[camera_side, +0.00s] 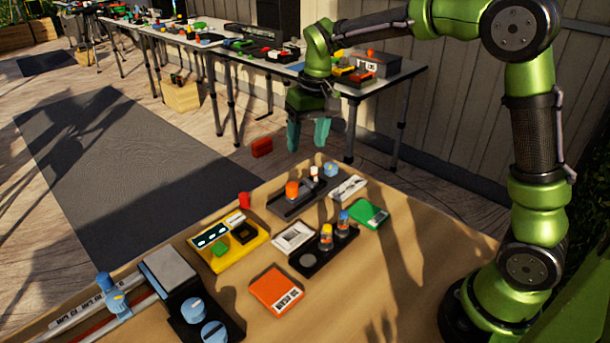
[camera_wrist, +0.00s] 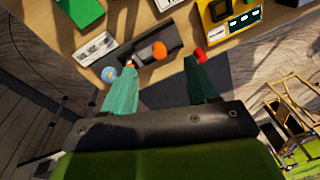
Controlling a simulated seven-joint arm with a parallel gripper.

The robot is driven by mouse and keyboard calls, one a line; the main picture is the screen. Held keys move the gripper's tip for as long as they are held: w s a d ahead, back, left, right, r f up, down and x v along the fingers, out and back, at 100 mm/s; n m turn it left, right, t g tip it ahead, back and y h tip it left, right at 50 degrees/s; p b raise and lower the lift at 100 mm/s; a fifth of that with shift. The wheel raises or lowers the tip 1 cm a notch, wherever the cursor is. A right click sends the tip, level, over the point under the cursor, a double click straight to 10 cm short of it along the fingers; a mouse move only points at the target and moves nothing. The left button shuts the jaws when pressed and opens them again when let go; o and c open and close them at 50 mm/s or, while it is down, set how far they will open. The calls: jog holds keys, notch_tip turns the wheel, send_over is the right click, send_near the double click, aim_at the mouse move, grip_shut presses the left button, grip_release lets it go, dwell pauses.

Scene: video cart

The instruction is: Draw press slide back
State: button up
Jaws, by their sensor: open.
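A black slotted base (camera_side: 296,200) lies at the far edge of the wooden table, with an orange knob (camera_side: 292,190) and a small white-and-red post (camera_side: 314,172) on it. The base also shows in the wrist view (camera_wrist: 172,40) with its orange knob (camera_wrist: 159,50). At the near left, a grey-topped block (camera_side: 167,268) sits beside long rails with a blue-knobbed slider (camera_side: 117,298). I cannot tell which is the press slide. My gripper (camera_side: 308,135), with teal fingers, is open and empty above the far edge, apart from the base. It shows in the wrist view (camera_wrist: 160,72).
On the table (camera_side: 365,290) are a yellow panel (camera_side: 240,252), red piece (camera_side: 244,199), white boxes (camera_side: 293,237), a black holder with two bottles (camera_side: 318,262), a green box (camera_side: 369,214) and an orange box (camera_side: 277,291). The right front is clear. Other tables stand behind.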

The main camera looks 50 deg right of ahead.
jog(key=g, duration=0.1)
send_over(292, 186)
notch_tip(292, 186, down, 2)
jog(key=shift+r, duration=0.6)
jog(key=shift+h, duration=0.4)
notch_tip(292, 186, down, 16)
jog(key=shift+d, duration=0.15)
jog(key=c, duration=1)
